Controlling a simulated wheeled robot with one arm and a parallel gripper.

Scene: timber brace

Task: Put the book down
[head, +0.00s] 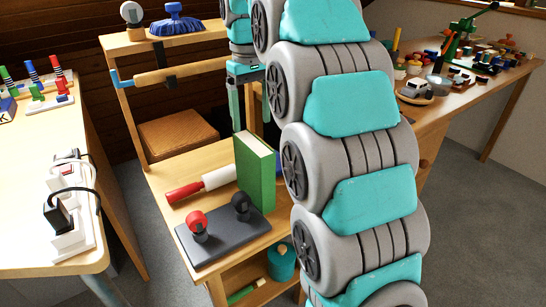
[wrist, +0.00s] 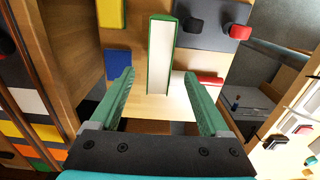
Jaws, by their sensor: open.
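The green book (head: 256,172) stands upright on the wooden bench, its cream page edges facing up. In the wrist view the book (wrist: 161,55) appears ahead of my gripper, centred between the two fingers. My gripper (wrist: 160,95) is open, with green fingers spread on either side and nothing between them at their bases. In the head view my gripper (head: 250,108) is above and behind the book, partly hidden by my arm. The book appears free of both fingers.
A dark board with red and black knobs (head: 222,238) lies in front of the book. A red-handled roller (head: 200,185) lies to its left. A wooden rack with a bar (head: 170,75) rises behind. A white power strip (head: 70,225) sits on the left table.

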